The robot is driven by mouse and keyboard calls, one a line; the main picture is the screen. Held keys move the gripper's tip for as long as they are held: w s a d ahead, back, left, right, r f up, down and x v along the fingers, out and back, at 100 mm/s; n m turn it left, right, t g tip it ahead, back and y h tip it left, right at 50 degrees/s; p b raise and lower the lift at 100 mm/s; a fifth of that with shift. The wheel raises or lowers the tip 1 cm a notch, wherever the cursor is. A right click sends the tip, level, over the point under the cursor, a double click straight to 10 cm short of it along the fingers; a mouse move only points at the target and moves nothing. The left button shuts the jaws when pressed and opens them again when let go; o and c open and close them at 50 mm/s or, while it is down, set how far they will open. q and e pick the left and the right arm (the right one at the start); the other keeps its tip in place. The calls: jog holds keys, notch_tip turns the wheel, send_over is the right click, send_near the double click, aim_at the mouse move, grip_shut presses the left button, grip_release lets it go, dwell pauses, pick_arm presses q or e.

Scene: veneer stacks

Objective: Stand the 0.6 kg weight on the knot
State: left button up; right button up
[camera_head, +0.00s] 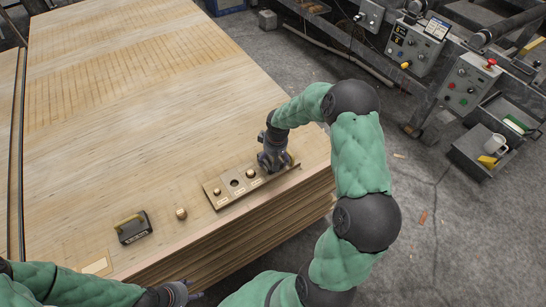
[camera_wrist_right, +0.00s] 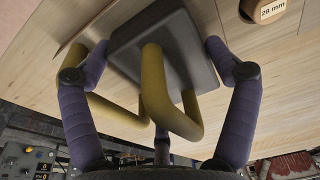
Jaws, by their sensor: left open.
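A black block with a yellow handle (camera_head: 133,229) stands near the front edge of the veneer stack. A small brass-coloured piece (camera_head: 181,213) stands to its right. A brown board (camera_head: 213,198) holds brass knobs and a dark round spot (camera_head: 236,182); its labels are unreadable. I cannot tell which piece is the 0.6 kg weight, nor make out the knot for certain. My right gripper (camera_head: 275,160) is over the board's right end. In the right wrist view, a dark block (camera_wrist_right: 170,45) with yellow bars shows between its spread fingers; contact is unclear. My left gripper (camera_head: 184,291) is open in front of the stack.
The veneer stack (camera_head: 130,110) has wide clear room behind the pieces. A pale card (camera_head: 97,266) lies at its front left. A round piece marked "28 mm" (camera_wrist_right: 268,9) shows in the right wrist view. Control boxes (camera_head: 468,82) stand beyond the floor at right.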

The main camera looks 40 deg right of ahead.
jog(key=shift+o, duration=0.3)
jog(key=shift+r, duration=0.3)
notch_tip(320, 180, up, 12)
jog(key=s+p, duration=0.2)
jog(key=p, duration=0.3)
jog(key=shift+f, duration=0.2)
